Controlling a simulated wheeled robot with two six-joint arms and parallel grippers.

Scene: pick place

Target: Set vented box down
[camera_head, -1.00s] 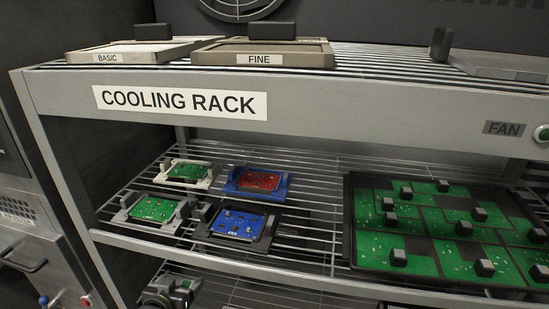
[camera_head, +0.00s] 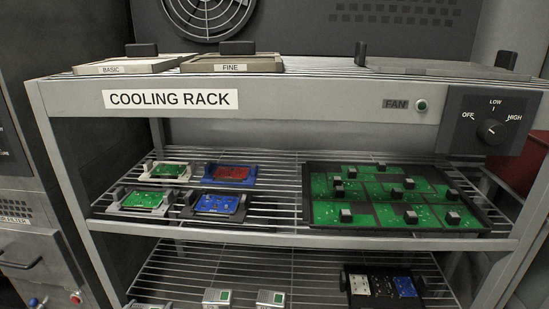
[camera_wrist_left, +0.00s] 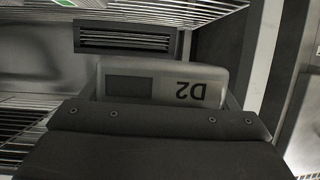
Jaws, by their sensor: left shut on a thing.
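In the left wrist view, my left gripper (camera_wrist_left: 160,118) is shut on the vented box (camera_wrist_left: 150,66). The box has a light grey face with an upside-down "D2" label and a dark rectangle. A dark slatted vent shows behind that face. The gripper's dark body covers the near part of the box, and its underside is hidden. Wire shelf bars show to the left of the box, but I cannot tell whether it touches a surface. I cannot make out the held box or my left gripper in the head view. My right gripper is in neither view.
The cooling rack (camera_head: 290,100) has wire shelves. Its middle shelf holds several small boards in holders and a black tray (camera_head: 312,222) of green boards. The lower shelf (camera_head: 320,270) has small grey boxes (camera_head: 216,297) and a dark tray (camera_head: 350,300), with bare wire behind them.

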